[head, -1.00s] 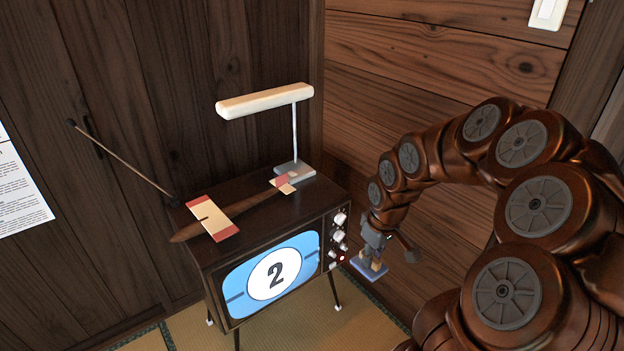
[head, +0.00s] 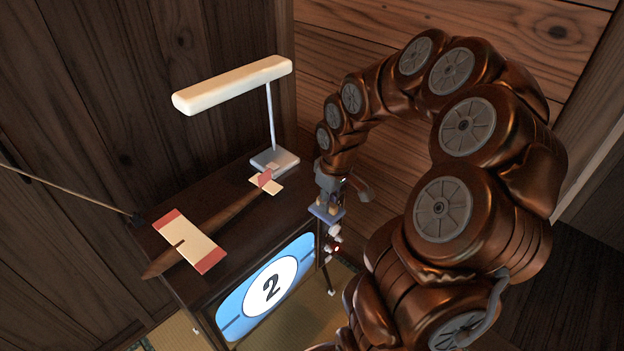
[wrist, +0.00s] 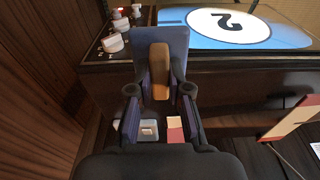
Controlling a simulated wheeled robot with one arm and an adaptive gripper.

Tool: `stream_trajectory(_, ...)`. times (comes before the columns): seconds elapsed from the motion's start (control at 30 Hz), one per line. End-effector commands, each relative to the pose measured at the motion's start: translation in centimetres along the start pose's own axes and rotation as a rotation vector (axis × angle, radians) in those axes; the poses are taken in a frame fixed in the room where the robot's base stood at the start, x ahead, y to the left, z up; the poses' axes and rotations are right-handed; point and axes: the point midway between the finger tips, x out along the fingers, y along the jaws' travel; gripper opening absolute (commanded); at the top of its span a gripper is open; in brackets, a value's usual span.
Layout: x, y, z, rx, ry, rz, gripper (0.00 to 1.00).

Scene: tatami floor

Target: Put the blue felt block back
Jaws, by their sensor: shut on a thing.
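My gripper (head: 328,200) is shut on the blue felt block (head: 324,215). The block is flat and blue with a tan grip piece (wrist: 160,72) on it, and the two fingers (wrist: 160,92) close on either side of that piece. In the head view the block is at the right front corner of the television (head: 172,285), over its knobs. In the wrist view the blue face (wrist: 173,42) shows beyond the fingers, close to the television's top edge. I cannot tell whether it touches the television.
A model plane (head: 215,228) with cream and red wings lies across the television's top. A white lamp (head: 235,85) stands on a grey base (head: 274,162) at the back right corner. A thin stick (head: 70,191) leans beyond the left side. Wooden walls close in behind and right.

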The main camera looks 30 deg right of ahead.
Motion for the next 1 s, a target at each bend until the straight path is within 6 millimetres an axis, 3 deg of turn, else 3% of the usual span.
stream_trajectory(0.6, 1.6, 5.2, -7.5, -0.001, -0.001, 0.0, 0.0)
stream_trajectory(1.0, 2.5, 8.1, -11.4, -0.001, 0.0, 0.001, 0.0)
